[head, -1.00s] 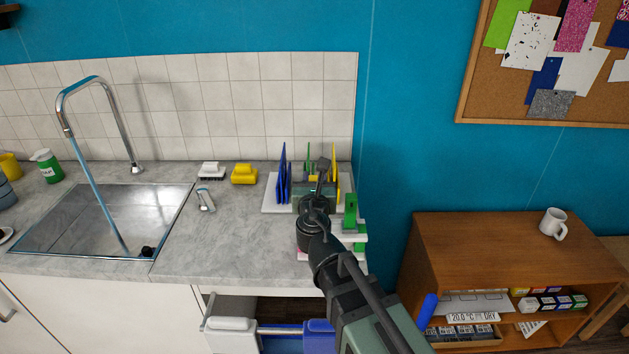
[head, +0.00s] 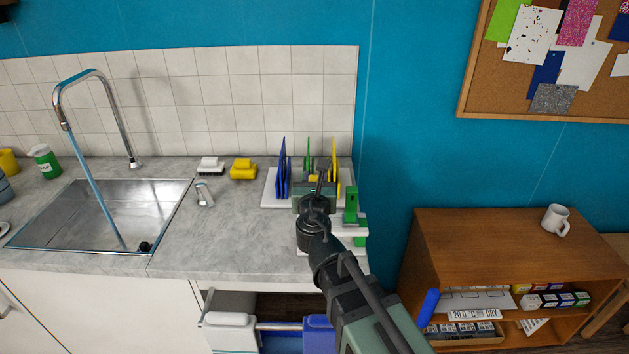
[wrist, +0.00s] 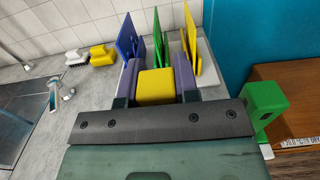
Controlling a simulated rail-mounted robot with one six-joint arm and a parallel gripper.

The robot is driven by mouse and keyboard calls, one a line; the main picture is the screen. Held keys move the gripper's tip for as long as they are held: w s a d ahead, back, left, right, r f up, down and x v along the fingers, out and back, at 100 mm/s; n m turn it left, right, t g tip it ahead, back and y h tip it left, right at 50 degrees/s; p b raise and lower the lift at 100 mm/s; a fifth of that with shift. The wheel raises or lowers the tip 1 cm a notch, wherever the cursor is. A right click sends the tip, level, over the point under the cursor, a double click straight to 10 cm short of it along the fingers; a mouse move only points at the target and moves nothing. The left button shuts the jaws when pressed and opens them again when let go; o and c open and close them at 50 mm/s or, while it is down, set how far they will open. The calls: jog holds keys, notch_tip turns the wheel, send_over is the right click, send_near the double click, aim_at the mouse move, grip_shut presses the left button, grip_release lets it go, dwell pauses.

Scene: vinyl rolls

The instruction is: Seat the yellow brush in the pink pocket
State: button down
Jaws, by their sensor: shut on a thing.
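My gripper (head: 316,187) is over the right end of the counter, by the rack of upright boards. In the wrist view its two purple-grey fingers are shut on a yellow block-shaped thing (wrist: 156,88), which I take to be the yellow brush. Only its top and near face show, and its underside is hidden. A little yellow also shows beyond the gripper in the head view (head: 314,178). I cannot make out the pink pocket in either current view; my arm and gripper cover part of that area.
Blue boards (head: 283,172), green boards (wrist: 190,45) and yellow boards (head: 334,168) stand on a white tray (head: 270,202). A green block (head: 351,205) is close on the right. Another yellow item (head: 243,169) and a white brush (head: 211,164) lie left.

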dwell(0.3)
jog(key=shift+f+b, duration=1.45)
jog(key=shift+b, duration=0.05)
jog(key=shift+f, duration=0.1)
jog(key=shift+c, duration=1.1)
grip_release()
jog(key=shift+o, duration=1.1)
